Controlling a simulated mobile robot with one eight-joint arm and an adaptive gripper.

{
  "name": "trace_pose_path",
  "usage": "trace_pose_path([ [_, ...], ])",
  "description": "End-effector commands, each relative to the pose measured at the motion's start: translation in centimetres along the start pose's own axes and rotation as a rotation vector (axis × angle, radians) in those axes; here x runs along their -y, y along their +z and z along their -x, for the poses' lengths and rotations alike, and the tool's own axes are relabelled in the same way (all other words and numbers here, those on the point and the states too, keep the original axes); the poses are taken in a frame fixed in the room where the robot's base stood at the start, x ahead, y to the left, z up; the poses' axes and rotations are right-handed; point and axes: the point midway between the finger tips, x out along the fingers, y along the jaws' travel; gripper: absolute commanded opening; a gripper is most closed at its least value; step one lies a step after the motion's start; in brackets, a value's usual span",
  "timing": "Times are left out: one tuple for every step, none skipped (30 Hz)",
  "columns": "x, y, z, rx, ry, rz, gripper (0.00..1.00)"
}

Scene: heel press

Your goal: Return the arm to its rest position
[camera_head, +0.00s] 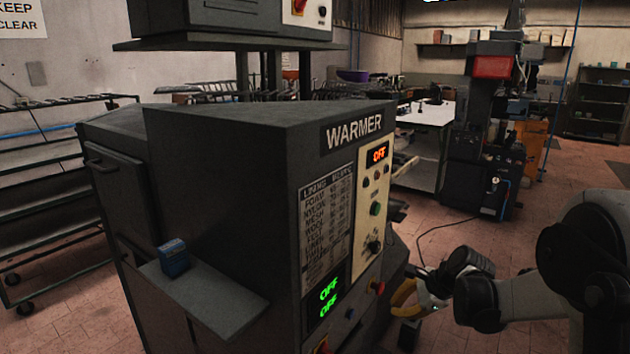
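My arm (585,265) reaches in from the right edge, light grey with black joints, bent at the elbow. Its end, my gripper (415,302), is low beside the right side of the warmer machine. Yellow and dark parts show there, small and partly dark against the floor. I cannot tell whether the fingers are open or shut, and no held object can be made out.
The dark warmer (225,165) fills the middle, with a control panel (375,205) reading OFF. A blue box (173,258) sits on its side shelf (215,298). Racks (50,155) stand left. A bench (425,113) and a dark machine (485,150) stand behind. Tiled floor is open at right.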

Motion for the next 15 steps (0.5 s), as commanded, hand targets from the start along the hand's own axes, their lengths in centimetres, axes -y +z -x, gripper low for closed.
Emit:
trace_pose_path([
  [-0.6,1.6,2.1,-0.024,0.001,0.087,0.00],
  [-0.9,2.3,3.3,-0.042,0.001,0.147,0.00],
  [-1.5,3.3,4.8,-0.065,0.002,0.226,0.00],
  [-2.0,4.1,5.9,-0.081,0.004,0.285,0.00],
  [-2.5,4.7,7.0,-0.099,0.005,0.344,0.00],
  [-3.3,5.6,8.4,-0.121,0.010,0.424,0.00],
  [-4.0,6.2,9.4,-0.137,0.013,0.485,0.00],
  [-4.7,6.7,10.4,-0.154,0.016,0.544,0.00],
  [-5.7,7.4,11.7,-0.176,0.023,0.625,0.00],
  [-6.5,7.9,12.6,-0.192,0.028,0.685,0.00],
  [-7.3,8.3,13.5,-0.209,0.034,0.746,0.00],
  [-8.5,8.8,14.6,-0.231,0.043,0.828,0.00],
  [-9.3,9.2,15.4,-0.246,0.049,0.888,0.00],
  [-10.3,9.5,16.1,-0.262,0.057,0.950,0.00],
  [-11.6,9.8,17.1,-0.284,0.068,1.031,0.00],
])
